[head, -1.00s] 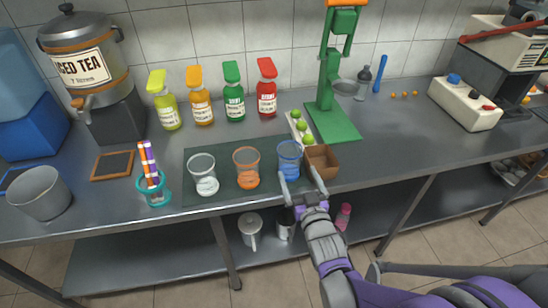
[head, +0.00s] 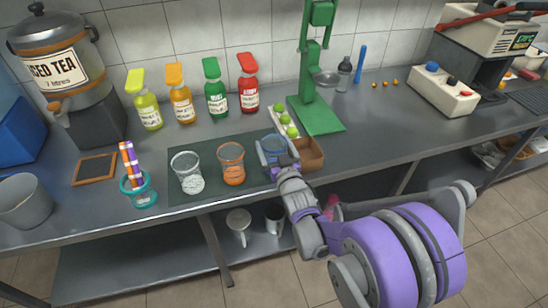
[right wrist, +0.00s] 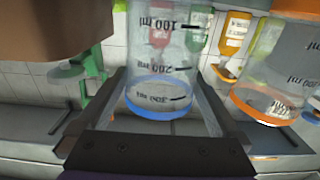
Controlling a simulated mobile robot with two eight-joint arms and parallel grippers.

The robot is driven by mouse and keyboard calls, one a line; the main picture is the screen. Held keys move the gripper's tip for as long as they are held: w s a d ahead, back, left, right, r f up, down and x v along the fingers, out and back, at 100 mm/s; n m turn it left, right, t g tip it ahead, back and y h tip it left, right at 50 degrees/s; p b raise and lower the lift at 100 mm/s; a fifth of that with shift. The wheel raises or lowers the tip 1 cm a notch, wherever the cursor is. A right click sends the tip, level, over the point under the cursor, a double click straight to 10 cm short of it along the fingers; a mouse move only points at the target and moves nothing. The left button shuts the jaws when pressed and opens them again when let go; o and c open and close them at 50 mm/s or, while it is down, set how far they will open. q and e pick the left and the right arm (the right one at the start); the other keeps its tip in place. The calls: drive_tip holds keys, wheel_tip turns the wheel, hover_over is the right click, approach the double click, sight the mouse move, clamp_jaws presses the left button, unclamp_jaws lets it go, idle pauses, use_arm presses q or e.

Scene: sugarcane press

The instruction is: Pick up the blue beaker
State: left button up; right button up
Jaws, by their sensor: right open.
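The blue beaker (head: 273,146) is a clear cup with a blue band, standing at the right end of the dark mat (head: 210,187). My right gripper (head: 277,159) is at it, partly hiding it in the head view. In the right wrist view, which looks upside down, the blue beaker (right wrist: 163,70) lies between the two open fingers, with a small gap visible on at least one side. My left gripper is not in view.
The orange beaker (head: 231,164) stands left of the blue one, with a clear beaker (head: 187,173) beyond. A brown box (head: 309,156) is close on the right. A white tray of limes (head: 285,122) and a green press (head: 316,113) stand behind.

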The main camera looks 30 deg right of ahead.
drive_tip(key=c, duration=1.5)
